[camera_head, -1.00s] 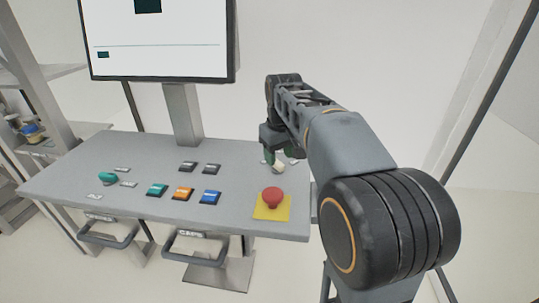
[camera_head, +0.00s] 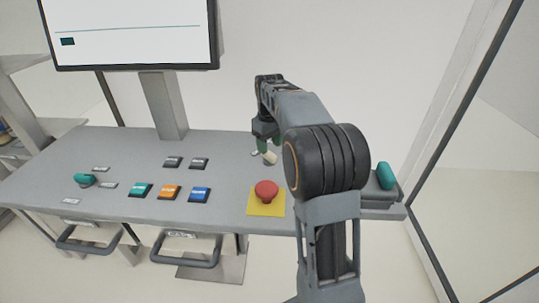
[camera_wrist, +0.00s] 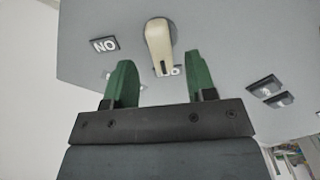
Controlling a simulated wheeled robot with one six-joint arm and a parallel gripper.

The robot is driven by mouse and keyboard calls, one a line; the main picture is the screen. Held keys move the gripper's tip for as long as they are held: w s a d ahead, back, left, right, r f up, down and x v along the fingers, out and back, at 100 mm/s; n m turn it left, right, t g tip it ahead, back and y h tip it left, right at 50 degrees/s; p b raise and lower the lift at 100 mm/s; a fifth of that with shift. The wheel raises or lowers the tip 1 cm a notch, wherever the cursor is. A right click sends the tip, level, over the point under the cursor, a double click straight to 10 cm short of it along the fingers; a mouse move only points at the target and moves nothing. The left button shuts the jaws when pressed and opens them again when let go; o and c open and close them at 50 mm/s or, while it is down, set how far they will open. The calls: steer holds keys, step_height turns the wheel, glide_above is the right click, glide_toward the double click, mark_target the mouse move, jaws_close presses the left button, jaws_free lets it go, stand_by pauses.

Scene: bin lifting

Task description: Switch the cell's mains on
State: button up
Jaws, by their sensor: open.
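A cream lever (camera_wrist: 158,42) sits on the grey console top (camera_head: 120,150). It also shows in the head view (camera_head: 269,157), near the console's back right. In the wrist view a label that reads ON upside down (camera_wrist: 104,45) lies left of the lever. A second label (camera_wrist: 174,71) is partly hidden behind the lever's free end, so I cannot read it fully. My gripper (camera_wrist: 160,62) is open, with one green finger on each side of the lever's free end. Gaps show on both sides; I see no contact. The gripper shows small in the head view (camera_head: 266,147).
A red mushroom button (camera_head: 266,191) on a yellow plate sits in front of the lever. Teal, orange and blue buttons (camera_head: 170,191) and a teal knob (camera_head: 84,180) lie to the left. A teal handle (camera_head: 386,177) stands at the right end. A screen (camera_head: 130,35) rises behind.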

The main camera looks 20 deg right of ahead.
mark_target(270, 153)
steer(key=shift+f, duration=2.05)
steer(key=shift+c, duration=0.2)
steer(key=c, duration=0.9)
